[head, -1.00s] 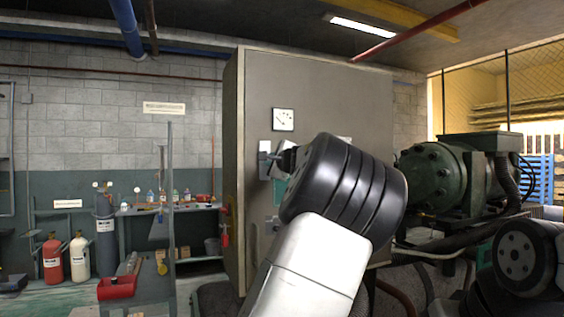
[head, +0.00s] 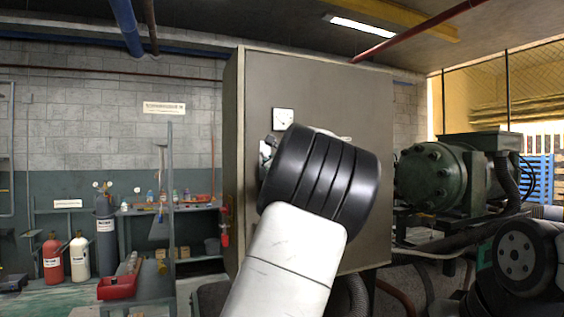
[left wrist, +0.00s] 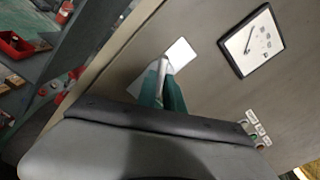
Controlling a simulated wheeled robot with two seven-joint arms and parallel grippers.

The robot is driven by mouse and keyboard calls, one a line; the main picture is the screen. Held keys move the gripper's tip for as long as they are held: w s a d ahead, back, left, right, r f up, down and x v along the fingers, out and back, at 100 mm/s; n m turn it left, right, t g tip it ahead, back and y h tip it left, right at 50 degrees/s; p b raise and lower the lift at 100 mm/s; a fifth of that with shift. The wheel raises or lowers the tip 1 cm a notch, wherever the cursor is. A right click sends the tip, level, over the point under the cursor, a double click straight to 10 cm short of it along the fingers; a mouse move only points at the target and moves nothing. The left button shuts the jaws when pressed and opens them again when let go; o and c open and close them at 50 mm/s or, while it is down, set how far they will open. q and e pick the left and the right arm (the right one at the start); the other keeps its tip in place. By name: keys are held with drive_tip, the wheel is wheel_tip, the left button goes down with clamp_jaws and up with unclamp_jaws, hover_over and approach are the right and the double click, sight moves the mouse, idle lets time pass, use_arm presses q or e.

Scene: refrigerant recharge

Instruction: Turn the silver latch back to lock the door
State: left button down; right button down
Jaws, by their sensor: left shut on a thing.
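The cabinet door (head: 330,85) is a tall grey panel that looks closed. The silver latch (left wrist: 162,70) sits at its left edge, over a pale plate (left wrist: 181,55). My left gripper (left wrist: 162,86) has its teal fingers shut on the latch, which points down from the plate in the left wrist view. In the head view my left wrist covers the fingers and most of the latch. Only a bit of the plate (head: 266,149) shows to the left of the wrist. My right gripper is out of the picture.
A square gauge (head: 283,119) is on the door above the latch, and it shows large in the left wrist view (left wrist: 251,42). A shelf unit (head: 200,206) stands left of the cabinet. A green compressor (head: 438,172) stands close on the right.

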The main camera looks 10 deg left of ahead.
use_arm(q)
drive_tip(key=shift+m, duration=1.2)
drive_tip(key=m, duration=0.3)
drive_tip(key=shift+a+m, duration=0.1)
drive_tip(key=shift+m, duration=0.2)
drive_tip(key=c, duration=1.5)
unclamp_jaws()
drive_tip(key=shift+c, duration=0.2)
drive_tip(key=v, duration=0.9)
